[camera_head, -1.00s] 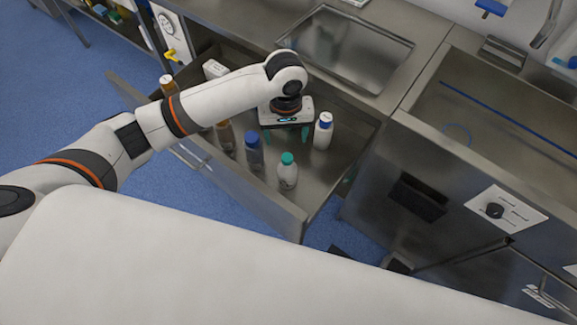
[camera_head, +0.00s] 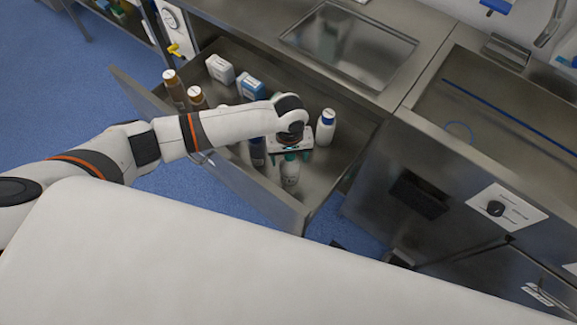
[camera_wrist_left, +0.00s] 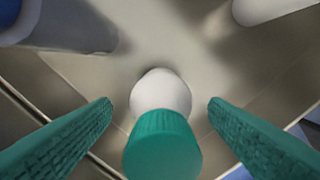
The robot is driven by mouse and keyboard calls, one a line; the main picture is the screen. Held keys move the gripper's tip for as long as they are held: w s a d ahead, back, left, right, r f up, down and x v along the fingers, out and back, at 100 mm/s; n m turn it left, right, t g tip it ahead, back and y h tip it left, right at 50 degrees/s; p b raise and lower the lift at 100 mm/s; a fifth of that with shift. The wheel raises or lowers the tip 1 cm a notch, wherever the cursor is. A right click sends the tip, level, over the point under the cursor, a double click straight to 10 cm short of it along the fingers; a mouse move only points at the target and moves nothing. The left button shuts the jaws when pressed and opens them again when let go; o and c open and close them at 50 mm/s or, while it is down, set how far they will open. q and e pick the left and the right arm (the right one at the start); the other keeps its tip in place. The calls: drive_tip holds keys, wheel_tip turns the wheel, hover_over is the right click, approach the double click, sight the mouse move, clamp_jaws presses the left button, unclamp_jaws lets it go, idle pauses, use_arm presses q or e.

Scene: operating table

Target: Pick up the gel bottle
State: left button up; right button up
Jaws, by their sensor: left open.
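A white bottle with a teal cap (camera_head: 290,174) stands in the open drawer, partly hidden under my left gripper (camera_head: 290,153); no label shows which bottle is the gel. In the left wrist view the teal cap (camera_wrist_left: 162,146) and white shoulder are centred between the two green fingers of my left gripper (camera_wrist_left: 161,104). The fingers are open, one on each side, with a gap to the bottle. My right gripper is not in view.
The steel counter (camera_head: 258,22) lies behind.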

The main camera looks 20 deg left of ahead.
use_arm(q)
drive_tip(key=shift+f, duration=0.15)
clamp_jaws()
idle(0.4)
